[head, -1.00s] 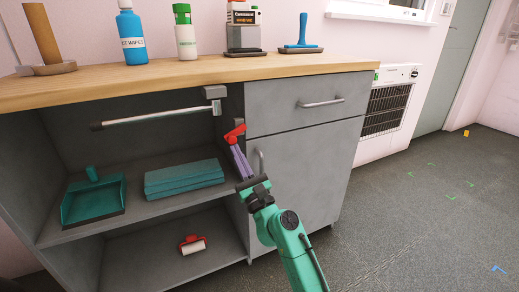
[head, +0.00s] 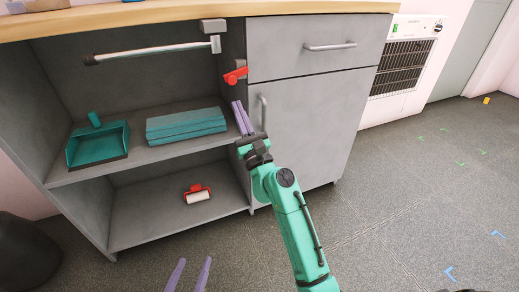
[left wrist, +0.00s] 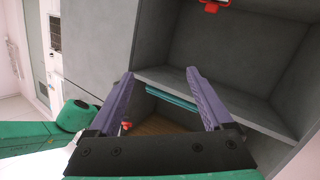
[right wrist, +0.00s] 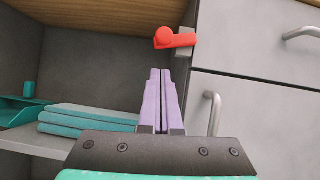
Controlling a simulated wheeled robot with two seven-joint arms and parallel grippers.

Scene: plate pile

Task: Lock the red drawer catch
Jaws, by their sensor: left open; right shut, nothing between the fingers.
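The red catch (head: 236,75) is on the cabinet's upright beside the top drawer (head: 318,45). Its lever points left and slightly down in the head view. In the right wrist view the catch (right wrist: 175,40) shows its round knob at the left, on a grey mount. My right gripper (head: 239,103) is shut and empty, its purple fingertips just below the catch and apart from it. My left gripper (head: 194,261) is open and empty, low in front of the cabinet. A small red part of the catch (left wrist: 127,125) shows past a finger in the left wrist view.
The drawer and the door below it have bar handles and look closed. The open shelves hold a teal dustpan (head: 97,146), folded teal cloths (head: 186,126) and a red-white roller (head: 197,194).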

